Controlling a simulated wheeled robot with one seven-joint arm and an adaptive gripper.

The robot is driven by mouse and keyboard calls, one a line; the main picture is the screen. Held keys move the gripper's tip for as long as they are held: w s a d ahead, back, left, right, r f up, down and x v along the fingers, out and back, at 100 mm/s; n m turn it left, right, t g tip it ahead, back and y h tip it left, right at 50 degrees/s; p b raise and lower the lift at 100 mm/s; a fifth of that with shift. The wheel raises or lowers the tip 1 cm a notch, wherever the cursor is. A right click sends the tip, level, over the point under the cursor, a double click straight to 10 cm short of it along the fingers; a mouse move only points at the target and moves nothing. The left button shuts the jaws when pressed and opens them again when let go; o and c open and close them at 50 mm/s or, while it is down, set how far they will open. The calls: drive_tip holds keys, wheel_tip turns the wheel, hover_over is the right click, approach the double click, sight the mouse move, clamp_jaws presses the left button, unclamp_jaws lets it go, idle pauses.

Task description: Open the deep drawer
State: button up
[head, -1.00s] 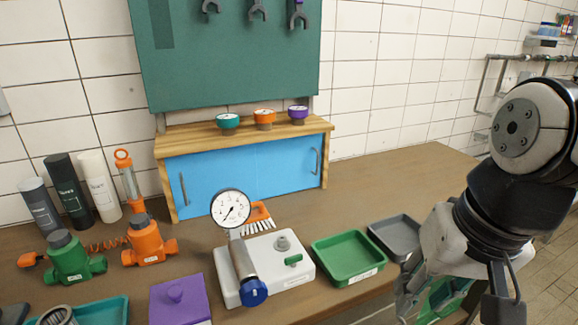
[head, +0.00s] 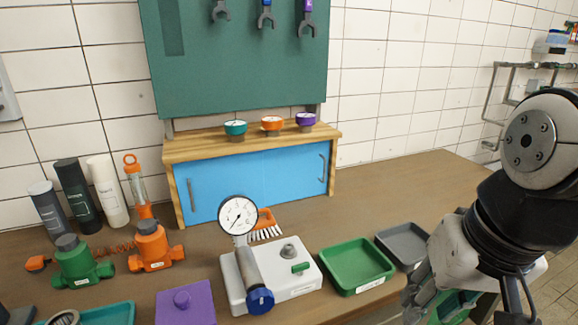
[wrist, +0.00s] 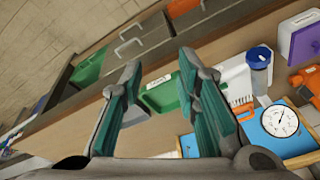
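In the wrist view, grey drawer fronts (wrist: 150,40) sit under the bench edge, with two bar handles (wrist: 129,47) one beyond the other. The fronts look shut; I cannot tell for sure which one is the deep drawer. My gripper (wrist: 160,62) is open and empty, its two teal-lined fingers spread apart over the bench edge, pointing towards the fronts. The handles lie beyond the fingertips, apart from them. In the head view my gripper (head: 416,296) is low at the right, partly hidden by my arm. The drawer fronts are not clearly seen there.
A green tray (head: 358,267) and a grey tray (head: 403,244) stand on the bench close to my gripper. A white pump unit with a gauge (head: 238,215) is left of them. A green bin (wrist: 90,68) is beside the fronts. Floor is open beyond.

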drive_tip(key=s+r+n, duration=0.1)
drive_tip(key=s+a+r+n+t+p, duration=0.1)
drive_tip(key=r, duration=0.1)
drive_tip(key=shift+s+n, duration=0.15)
drive_tip(key=shift+n, duration=0.15)
drive_tip(key=w+d+f+m+g+y+b, duration=0.1)
drive_tip(key=w+d+f+g+y+b, duration=0.2)
drive_tip(key=f, duration=0.7)
drive_tip(key=w+d+f+m+y+b, duration=0.1)
drive_tip(key=w+d+f+b, duration=0.2)
drive_tip(key=d+f+b, duration=0.5)
drive_tip(key=w+d+f+m+g+y+b, duration=0.1)
drive_tip(key=w+d+f+g+y+b, duration=0.15)
drive_tip(key=f, duration=0.95)
drive_tip(key=d+f+m+t+h+b, duration=0.1)
drive_tip(key=d+f+m+t+b, duration=0.2)
drive_tip(key=f+m+t+b, duration=1.05)
drive_tip(key=d+f+n+t+b, duration=0.2)
drive_tip(key=f+t, duration=0.6)
drive_tip(key=f, duration=1.5)
drive_tip(key=shift+g, duration=0.3)
drive_tip(key=b+x, duration=0.2)
drive_tip(key=x, duration=1.1)
drive_tip(key=shift+w+d+f+b, duration=0.1)
drive_tip(key=shift+w+b, duration=0.05)
drive_tip(key=shift+b, duration=0.2)
clamp_jaws()
